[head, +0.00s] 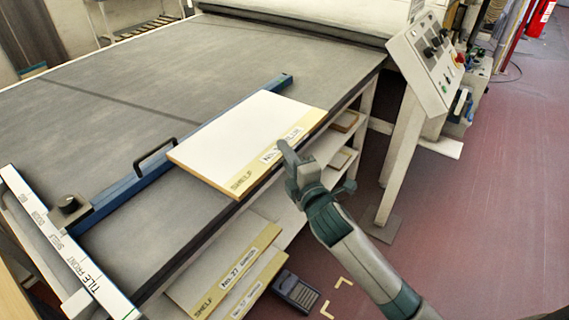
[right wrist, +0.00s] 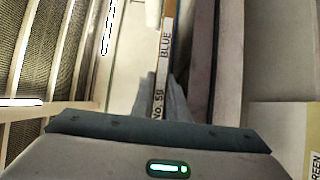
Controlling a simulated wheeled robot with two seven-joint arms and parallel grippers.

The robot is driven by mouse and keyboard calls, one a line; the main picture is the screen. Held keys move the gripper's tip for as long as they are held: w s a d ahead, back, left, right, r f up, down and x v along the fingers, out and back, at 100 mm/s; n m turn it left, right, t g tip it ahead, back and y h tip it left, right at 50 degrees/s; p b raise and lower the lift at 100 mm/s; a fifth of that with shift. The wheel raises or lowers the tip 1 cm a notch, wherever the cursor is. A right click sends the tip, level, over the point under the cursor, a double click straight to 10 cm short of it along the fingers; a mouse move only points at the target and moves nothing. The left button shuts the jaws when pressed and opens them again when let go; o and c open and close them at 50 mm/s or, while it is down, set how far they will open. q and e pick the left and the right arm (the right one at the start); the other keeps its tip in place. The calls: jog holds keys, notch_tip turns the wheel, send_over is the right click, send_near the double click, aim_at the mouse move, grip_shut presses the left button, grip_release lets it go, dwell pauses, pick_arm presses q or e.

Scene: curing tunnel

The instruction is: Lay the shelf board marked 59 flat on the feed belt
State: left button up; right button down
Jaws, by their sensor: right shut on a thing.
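The shelf board (head: 245,128) is white with a tan labelled edge. Its label reads SHELF and a number partly covered by my gripper; in the right wrist view its edge (right wrist: 165,60) reads No. 59 BLUE. My right gripper (head: 287,152) is shut on the board's near right edge. The board looks roughly level and overlaps the right edge of the grey feed belt (head: 190,75) in the picture, its near corner sticking out past it. I cannot tell whether it touches the belt or the blue rail. My left gripper is not in view.
A blue rail (head: 130,187) with a black handle crosses the belt. A white strip marked TILE FRONT (head: 65,245) lies at the near end. Other boards, one marked No. 27 (head: 225,275), sit on shelves below. A control panel (head: 428,60) stands at right. The far belt is clear.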

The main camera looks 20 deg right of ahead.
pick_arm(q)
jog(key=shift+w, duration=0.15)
pick_arm(e)
jog(key=shift+r, duration=0.1)
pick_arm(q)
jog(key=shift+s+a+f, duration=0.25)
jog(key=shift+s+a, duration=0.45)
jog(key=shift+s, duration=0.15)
pick_arm(e)
notch_tip(320, 180, down, 4)
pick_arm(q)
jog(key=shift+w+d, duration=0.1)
